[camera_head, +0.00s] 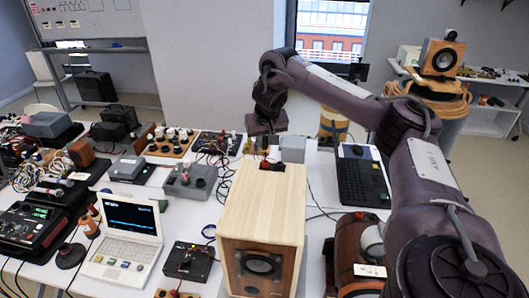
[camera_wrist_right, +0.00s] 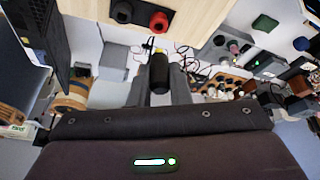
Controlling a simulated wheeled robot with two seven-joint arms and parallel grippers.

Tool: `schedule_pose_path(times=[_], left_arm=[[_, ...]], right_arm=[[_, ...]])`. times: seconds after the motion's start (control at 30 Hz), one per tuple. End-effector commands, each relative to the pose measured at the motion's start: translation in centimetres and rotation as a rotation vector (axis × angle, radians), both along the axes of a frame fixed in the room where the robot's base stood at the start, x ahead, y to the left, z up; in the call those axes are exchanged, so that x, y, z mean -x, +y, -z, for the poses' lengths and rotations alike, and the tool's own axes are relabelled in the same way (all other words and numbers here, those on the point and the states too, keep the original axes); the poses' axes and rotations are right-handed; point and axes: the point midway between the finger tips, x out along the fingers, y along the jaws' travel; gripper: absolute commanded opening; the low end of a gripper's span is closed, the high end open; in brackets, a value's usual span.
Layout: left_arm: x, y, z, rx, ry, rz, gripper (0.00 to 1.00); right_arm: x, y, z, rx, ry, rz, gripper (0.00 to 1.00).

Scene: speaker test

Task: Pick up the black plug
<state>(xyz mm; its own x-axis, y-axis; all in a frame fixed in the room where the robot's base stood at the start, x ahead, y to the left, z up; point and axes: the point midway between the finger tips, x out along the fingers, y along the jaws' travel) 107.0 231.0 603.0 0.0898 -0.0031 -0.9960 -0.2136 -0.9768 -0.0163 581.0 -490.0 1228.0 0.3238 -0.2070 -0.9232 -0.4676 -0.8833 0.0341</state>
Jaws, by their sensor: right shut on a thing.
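The black plug (camera_wrist_right: 159,73) is a short black cylinder between the grey fingers of my right gripper (camera_wrist_right: 160,82) in the right wrist view. The fingers are shut on it. In the head view, my right gripper (camera_head: 265,146) points down behind the wooden speaker (camera_head: 262,195); the plug cannot be made out clearly there. In the wrist view, the speaker's wooden face (camera_wrist_right: 190,12) carries a dark terminal panel (camera_wrist_right: 138,12) with a black and a red post, apart from the plug. My left gripper is not in view.
A black laptop (camera_head: 362,180) lies right of the speaker. A white laptop (camera_head: 125,235), a black box (camera_head: 190,262) and a grey knob box (camera_head: 190,180) stand left. A brown barrel-like object (camera_head: 352,250) is near right. Thin cables cross the table.

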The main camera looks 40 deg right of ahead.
Motion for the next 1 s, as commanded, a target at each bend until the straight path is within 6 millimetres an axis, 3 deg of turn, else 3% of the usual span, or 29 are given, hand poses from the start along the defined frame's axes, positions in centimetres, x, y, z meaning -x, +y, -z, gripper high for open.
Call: schedule_pose_path(times=[0.03, 0.17, 1.0], left_arm=[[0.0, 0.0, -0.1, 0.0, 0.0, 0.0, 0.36], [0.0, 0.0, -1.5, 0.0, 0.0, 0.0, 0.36], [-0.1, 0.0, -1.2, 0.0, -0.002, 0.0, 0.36]], right_arm=[[-0.2, 0.1, -1.5, -0.001, -0.007, -0.001, 0.0], [-0.1, 0.0, -4.1, 0.001, -0.006, -0.001, 0.0], [-0.1, 0.1, -13.7, 0.001, -0.003, -0.002, 0.0]])
